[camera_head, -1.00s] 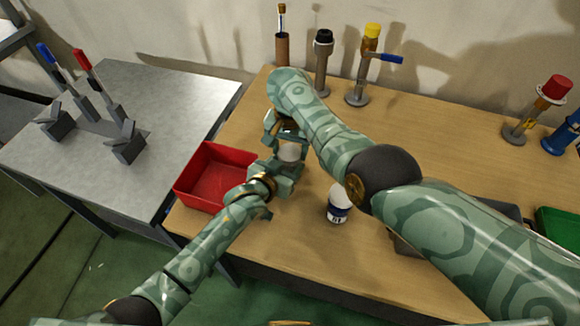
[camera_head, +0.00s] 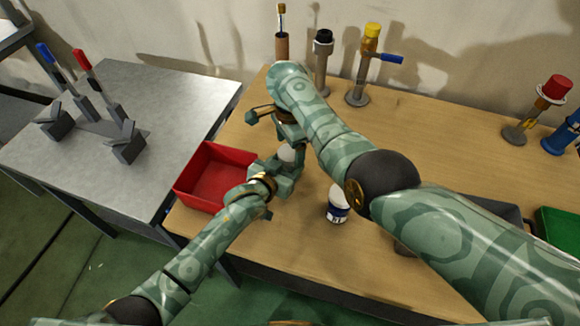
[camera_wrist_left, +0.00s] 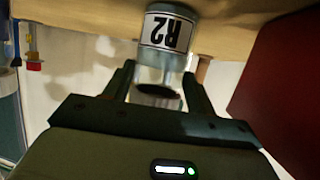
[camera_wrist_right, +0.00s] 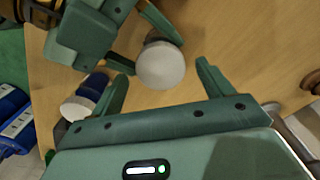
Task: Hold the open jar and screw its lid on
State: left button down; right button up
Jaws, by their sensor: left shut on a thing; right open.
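A clear jar labelled R2 (camera_wrist_left: 165,35) shows upside down in the left wrist view, between the fingers of my left gripper (camera_wrist_left: 160,72). My left gripper is shut on it. A round white lid (camera_wrist_right: 160,66) shows at the jar's top in the right wrist view; whether it is threaded on cannot be told. The lid also shows as a small white patch in the head view (camera_head: 287,153), between my grippers. My right gripper (camera_wrist_right: 162,63) is open, its fingers spread on either side of the lid with gaps. In the head view my right gripper (camera_head: 278,127) is just above my left gripper (camera_head: 283,174).
A red bin (camera_head: 213,178) stands left of the grippers. A second white-capped jar with a blue label (camera_head: 338,204) stands to the right, beneath my right arm. Burner-like stands (camera_head: 322,65) line the back. A green bin (camera_head: 558,228) is far right.

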jog(key=shift+r, duration=1.6)
